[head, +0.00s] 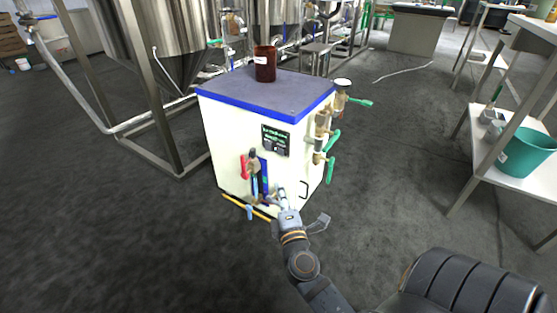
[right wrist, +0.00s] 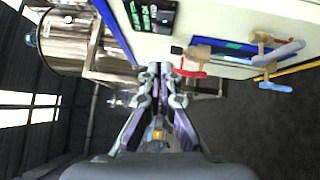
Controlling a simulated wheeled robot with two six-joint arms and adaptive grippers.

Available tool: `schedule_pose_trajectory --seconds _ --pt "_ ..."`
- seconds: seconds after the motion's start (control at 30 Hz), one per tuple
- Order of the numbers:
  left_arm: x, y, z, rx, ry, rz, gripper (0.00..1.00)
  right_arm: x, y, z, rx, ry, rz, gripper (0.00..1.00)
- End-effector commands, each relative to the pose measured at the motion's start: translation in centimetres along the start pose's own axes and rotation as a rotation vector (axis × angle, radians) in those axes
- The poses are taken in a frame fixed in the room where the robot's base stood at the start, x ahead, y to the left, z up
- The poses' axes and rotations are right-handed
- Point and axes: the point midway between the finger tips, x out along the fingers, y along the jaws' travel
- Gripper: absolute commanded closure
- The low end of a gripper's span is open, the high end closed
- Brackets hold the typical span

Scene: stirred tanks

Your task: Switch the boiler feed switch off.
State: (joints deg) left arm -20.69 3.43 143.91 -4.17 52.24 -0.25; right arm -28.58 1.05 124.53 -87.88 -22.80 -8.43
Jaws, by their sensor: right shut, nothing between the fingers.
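The boiler is a white cabinet (head: 229,142) with a grey, blue-edged top, standing on the floor at the middle of the head view. A dark control panel (head: 276,140) with green markings is on its front face; it also shows at the top of the right wrist view (right wrist: 152,16). The feed switch is too small to make out there, and its position cannot be read. My right gripper (head: 282,192) is shut and empty, low in front of the cabinet's front. Its fingertips (right wrist: 160,70) appear below the panel in the right wrist view. My left gripper is not in view.
A red-handled valve (head: 243,167) and blue gauge strip are left of my right gripper. Green-handled valves (head: 332,141) project from the cabinet's right side. A brown jar (head: 265,66) stands on top. Steel tanks (head: 172,32) are behind; a bench with a teal bucket (head: 525,152) is right.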

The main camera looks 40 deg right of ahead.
Motion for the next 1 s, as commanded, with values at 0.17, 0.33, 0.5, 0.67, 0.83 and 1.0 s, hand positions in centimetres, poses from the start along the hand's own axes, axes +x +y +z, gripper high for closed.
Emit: schedule_pose_trajectory --seconds 0.17,0.33,0.5,0.67,0.83,1.0 --pt "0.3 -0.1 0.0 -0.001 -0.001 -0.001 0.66 1.4 0.2 0.0 0.000 0.001 0.003 1.00" --pt "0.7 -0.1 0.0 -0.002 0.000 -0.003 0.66 4.9 0.2 0.0 0.000 0.000 0.004 1.00" --pt "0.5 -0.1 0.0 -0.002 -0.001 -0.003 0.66 8.6 0.0 0.0 -0.001 0.000 0.003 1.00" --pt "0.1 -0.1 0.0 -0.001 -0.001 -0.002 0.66 11.1 -0.1 1.1 -0.006 0.001 0.002 1.00" --pt "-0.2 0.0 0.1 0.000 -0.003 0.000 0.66 12.4 -0.2 2.4 -0.002 0.002 -0.001 1.00" --pt "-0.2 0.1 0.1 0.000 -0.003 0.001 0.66 12.8 -0.1 2.8 0.000 0.001 -0.002 1.00"
